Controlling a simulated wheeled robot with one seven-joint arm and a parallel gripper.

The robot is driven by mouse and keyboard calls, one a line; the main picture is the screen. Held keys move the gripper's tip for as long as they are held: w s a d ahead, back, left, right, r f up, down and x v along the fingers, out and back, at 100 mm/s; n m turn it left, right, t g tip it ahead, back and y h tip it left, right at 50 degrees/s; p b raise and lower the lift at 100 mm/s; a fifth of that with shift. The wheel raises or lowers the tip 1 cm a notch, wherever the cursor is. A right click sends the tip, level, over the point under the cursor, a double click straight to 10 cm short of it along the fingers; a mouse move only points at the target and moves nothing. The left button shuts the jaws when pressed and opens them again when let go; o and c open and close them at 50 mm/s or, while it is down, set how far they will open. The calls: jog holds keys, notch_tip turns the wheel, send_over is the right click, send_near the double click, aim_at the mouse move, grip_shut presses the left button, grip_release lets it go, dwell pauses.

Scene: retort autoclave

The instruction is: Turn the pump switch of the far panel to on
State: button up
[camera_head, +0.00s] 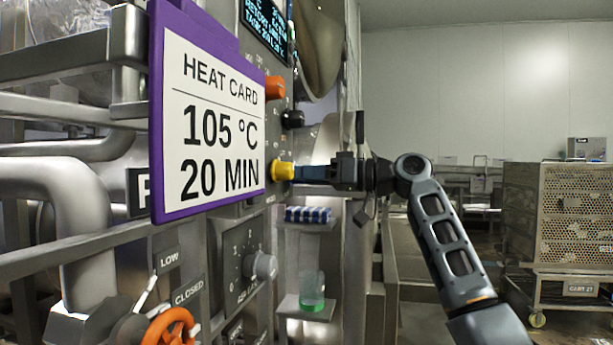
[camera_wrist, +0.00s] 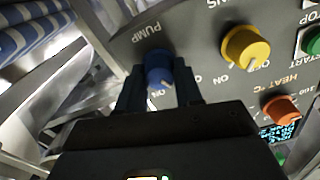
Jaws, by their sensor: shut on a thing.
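In the wrist view, the pump switch is a blue knob (camera_wrist: 158,70) under the upside-down label PUMP. The dark fingers of my gripper (camera_wrist: 160,92) stand on both sides of it and are shut on it. A small white mark on the knob sits close to the lettering ON. The OFF lettering of this knob is mostly hidden by a finger. In the head view, my gripper (camera_head: 308,174) reaches left to the panel (camera_head: 233,240), just behind a yellow knob (camera_head: 283,172); the blue knob cannot be made out there.
A yellow knob (camera_wrist: 245,48), an orange HEAT knob (camera_wrist: 281,112) and a green button (camera_wrist: 312,42) are close by on the panel. A purple-framed heat card (camera_head: 155,120) hangs in front. A shelf with a beaker (camera_head: 312,290) is below my gripper. A perforated cart (camera_head: 570,215) stands right.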

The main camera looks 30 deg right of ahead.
jog(key=shift+r, duration=0.1)
jog(key=shift+d+m+p, duration=0.1)
jog(key=shift+m+p, duration=5.7)
jog(key=shift+m, duration=0.2)
jog(key=o, duration=1)
jog(key=shift+f, duration=0.2)
jog(key=shift+b+v, duration=1)
jog(key=shift+v, duration=2.85)
